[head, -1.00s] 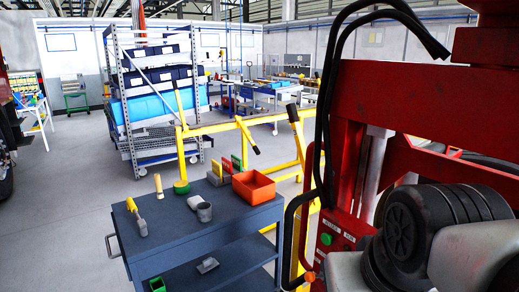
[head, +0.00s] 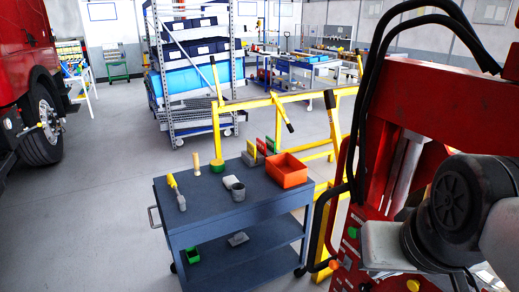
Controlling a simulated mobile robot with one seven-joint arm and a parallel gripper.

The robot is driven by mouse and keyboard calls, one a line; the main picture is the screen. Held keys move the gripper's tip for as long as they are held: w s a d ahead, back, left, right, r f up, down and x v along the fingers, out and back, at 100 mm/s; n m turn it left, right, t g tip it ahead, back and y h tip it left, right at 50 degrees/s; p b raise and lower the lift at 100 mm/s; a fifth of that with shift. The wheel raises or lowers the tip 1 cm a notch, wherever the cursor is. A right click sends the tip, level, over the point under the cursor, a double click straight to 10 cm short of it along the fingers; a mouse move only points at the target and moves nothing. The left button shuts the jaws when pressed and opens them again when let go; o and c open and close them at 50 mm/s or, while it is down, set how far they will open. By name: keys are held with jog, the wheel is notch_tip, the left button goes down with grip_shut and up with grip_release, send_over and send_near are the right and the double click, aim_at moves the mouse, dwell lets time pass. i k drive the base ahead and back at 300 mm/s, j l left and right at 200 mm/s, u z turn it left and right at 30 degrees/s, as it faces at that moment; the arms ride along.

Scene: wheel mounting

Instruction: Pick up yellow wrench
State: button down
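A dark blue-grey two-shelf cart (head: 215,215) stands in the lower middle of the head view. On its top, near the left corner, is a tool with a yellow handle (head: 173,182) and a grey lower part. It is the most wrench-like yellow thing I see, but it is too small to tell for sure. It leans and stands apart from the other items. My gripper is not in view. Only parts of what looks like my arm (head: 455,205) show at the lower right, well away from the cart.
A red machine (head: 400,150) is close at right, a red truck (head: 28,75) at left. The floor left of the cart is clear.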

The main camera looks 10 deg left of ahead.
aim_at(181, 200)
jog(key=z, duration=2.35)
jog(key=k+j, duration=0.55)
jog(key=k, duration=0.2)
jog(key=k+j, duration=0.55)
jog(key=k, duration=0.2)
jog(key=k+j, duration=0.35)
jog(key=k+j+u, duration=0.1)
jog(key=k+j, duration=0.25)
jog(key=j, duration=0.2)
jog(key=k+j, duration=0.15)
jog(key=j, duration=0.2)
jog(key=k+j, duration=0.1)
jog(key=j, duration=0.25)
jog(key=k+j, duration=0.15)
jog(key=j, duration=0.2)
jog(key=k+j, duration=0.1)
jog(key=j, duration=1.05)
jog(key=k+u, duration=0.05)
jog(key=k, duration=0.05)
